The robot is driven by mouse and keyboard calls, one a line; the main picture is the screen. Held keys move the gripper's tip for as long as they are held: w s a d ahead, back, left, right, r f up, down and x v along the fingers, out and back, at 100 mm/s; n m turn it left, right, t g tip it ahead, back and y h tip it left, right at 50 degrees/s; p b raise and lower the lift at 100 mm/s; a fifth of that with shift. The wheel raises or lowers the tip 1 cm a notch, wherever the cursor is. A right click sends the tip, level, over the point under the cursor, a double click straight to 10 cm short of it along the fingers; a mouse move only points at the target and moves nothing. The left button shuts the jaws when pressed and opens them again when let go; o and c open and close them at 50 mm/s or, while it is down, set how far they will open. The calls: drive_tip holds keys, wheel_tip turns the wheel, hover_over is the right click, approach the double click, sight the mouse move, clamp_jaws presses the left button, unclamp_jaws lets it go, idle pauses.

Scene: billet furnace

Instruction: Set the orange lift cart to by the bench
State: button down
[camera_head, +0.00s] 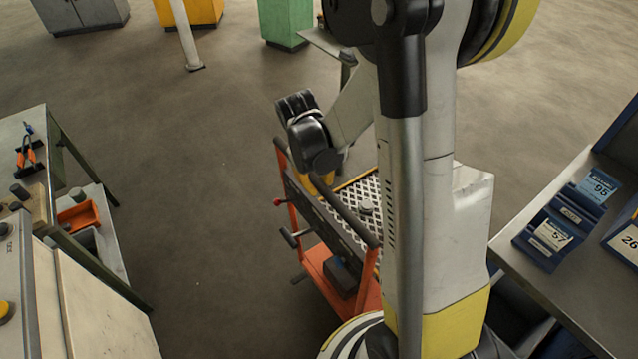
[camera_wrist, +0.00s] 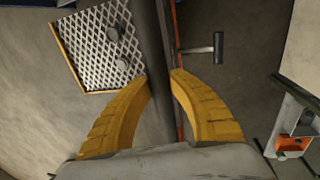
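The orange lift cart (camera_head: 318,262) stands on the floor in front of my column, with a dark push bar, an orange frame and a white mesh top (camera_head: 362,192) edged in yellow. My gripper (camera_head: 322,180) is at the far end of the push bar. In the wrist view, the yellow fingers (camera_wrist: 162,76) lie on both sides of the dark bar (camera_wrist: 160,45) and appear closed on it. The mesh top (camera_wrist: 92,45) with small dark knobs shows there too. A bench (camera_head: 32,118) is at the left, and another table (camera_head: 540,290) is at the right; my arm hides part of the cart.
The left bench holds orange-handled tools (camera_head: 30,155); an orange bin (camera_head: 78,214) sits on its lower shelf. Blue number-labelled trays (camera_head: 548,240) lie on the right table. A white post (camera_head: 186,40) and cabinets stand at the back. Floor between cart and left bench is clear.

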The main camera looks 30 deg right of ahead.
drive_tip(key=shift+d, duration=0.15)
drive_tip(key=w+d+b, duration=0.1)
drive_tip(key=d, duration=3.3)
drive_tip(key=shift+d+b, duration=0.2)
drive_tip(key=shift+b, duration=0.1)
drive_tip(key=shift+w+d, duration=0.1)
drive_tip(key=shift+d, duration=0.05)
drive_tip(key=c, duration=1.5)
unclamp_jaws()
drive_tip(key=o, duration=0.3)
drive_tip(key=shift+d, duration=0.2)
drive_tip(key=shift+a, duration=0.15)
